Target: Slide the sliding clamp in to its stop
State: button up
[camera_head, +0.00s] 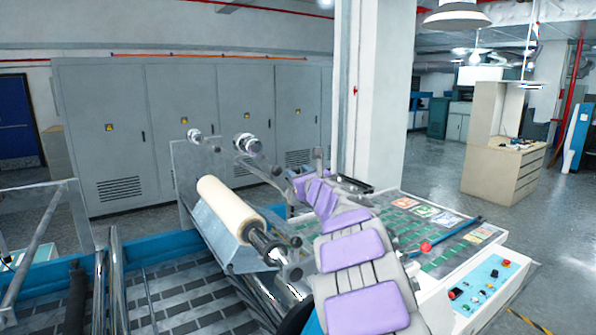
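A cream laminating roll (230,208) lies on a metal shaft (265,243) that sticks out toward the lower right, with dark and silver collars at its near end (291,271). I cannot tell for sure which collar is the sliding clamp. A second, upper shaft (258,158) carries a silver round hub (246,144) and has no roll on it. My purple and grey arm rises from the bottom right. My gripper (296,177) is at its far end, close to the near end of the upper shaft. Its fingers are too small and hidden to make out.
A control table with green markings (432,238) and a red knob (425,247) stands to the right of my arm. A blue-framed machine bed (190,300) fills the lower left. Grey cabinets (180,100) and a white pillar (372,90) stand behind.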

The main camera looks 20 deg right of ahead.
jog(key=shift+w+a, duration=0.2)
jog(key=shift+w, duration=0.75)
jog(key=shift+w+d, duration=0.1)
jog(key=shift+d, duration=0.35)
jog(key=shift+a, duration=0.3)
jog(key=c, duration=0.5)
jog(key=shift+d, duration=0.1)
grip_shut()
